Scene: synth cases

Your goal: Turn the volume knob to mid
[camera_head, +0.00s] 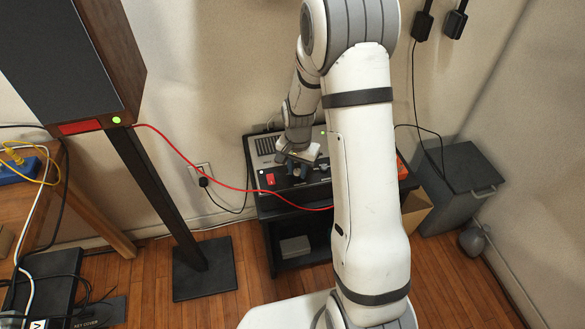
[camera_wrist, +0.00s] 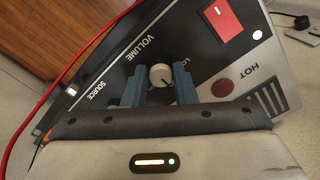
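The volume knob (camera_wrist: 161,75) is a small pale round knob with a dark pointer mark, on the dark panel beside the printed word VOLUME. In the wrist view the pointer mark faces the lower right. My gripper (camera_wrist: 160,74) has its two blue fingers on either side of the knob, close against it with no clear gap. In the head view my gripper (camera_head: 297,166) is over the front of the amplifier (camera_head: 262,150); the knob is hidden there by the fingers.
A red switch (camera_wrist: 222,17) and a dark red round spot (camera_wrist: 222,88) marked HOT are near the knob. A red cable (camera_head: 215,183) runs from the speaker (camera_head: 85,60) across the amplifier's front. A grey box (camera_head: 459,188) stands at the right.

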